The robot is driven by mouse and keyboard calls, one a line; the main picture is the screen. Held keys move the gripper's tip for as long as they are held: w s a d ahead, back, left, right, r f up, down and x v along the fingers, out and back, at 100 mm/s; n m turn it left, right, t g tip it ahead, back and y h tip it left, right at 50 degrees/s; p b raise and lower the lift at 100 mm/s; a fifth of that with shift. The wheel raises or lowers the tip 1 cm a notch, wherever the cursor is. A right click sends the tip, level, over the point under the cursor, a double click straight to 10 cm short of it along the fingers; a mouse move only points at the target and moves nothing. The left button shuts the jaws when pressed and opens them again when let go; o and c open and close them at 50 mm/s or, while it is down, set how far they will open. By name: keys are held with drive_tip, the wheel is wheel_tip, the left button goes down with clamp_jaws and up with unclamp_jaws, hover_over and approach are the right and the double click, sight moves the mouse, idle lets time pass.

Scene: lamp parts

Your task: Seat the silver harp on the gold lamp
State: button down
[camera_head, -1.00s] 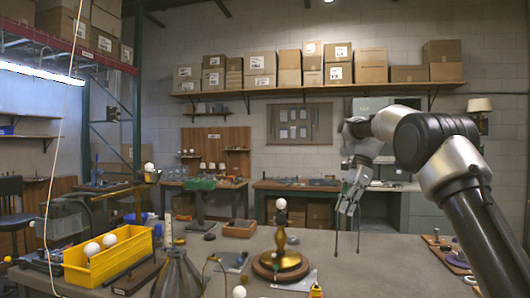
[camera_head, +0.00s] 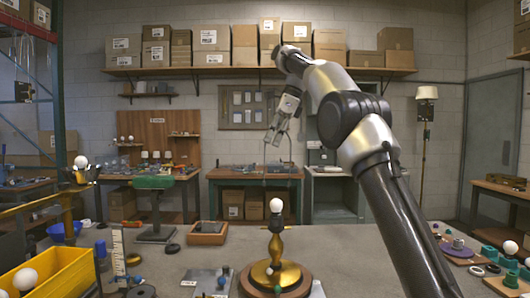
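The gold lamp (camera_head: 275,248) stands upright on a round wooden base (camera_head: 268,283) on the grey worktable, with a white bulb (camera_head: 276,205) at its top. My gripper (camera_head: 277,136) is above the lamp and looks shut on the top of the silver harp (camera_head: 264,172). The harp shows as two thin dark legs hanging down, one at each side of the bulb in the picture. Its lower ends are hard to make out. I cannot tell its depth against the lamp or whether it touches it. The gripped part is hidden by the fingers.
A yellow bin (camera_head: 60,275) with a white bulb stands at the left front. A grey plate (camera_head: 205,280) with small parts lies left of the lamp. A wooden tray (camera_head: 207,232) is behind it. Boards with parts lie at the right. The table right of the lamp is fairly clear.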

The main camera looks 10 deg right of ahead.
drive_tip(key=shift+a, duration=0.25)
idle(1.0)
idle(0.4)
drive_tip(key=shift+f, duration=2.15)
drive_tip(key=shift+f, duration=1.9)
drive_tip(key=shift+f, duration=3)
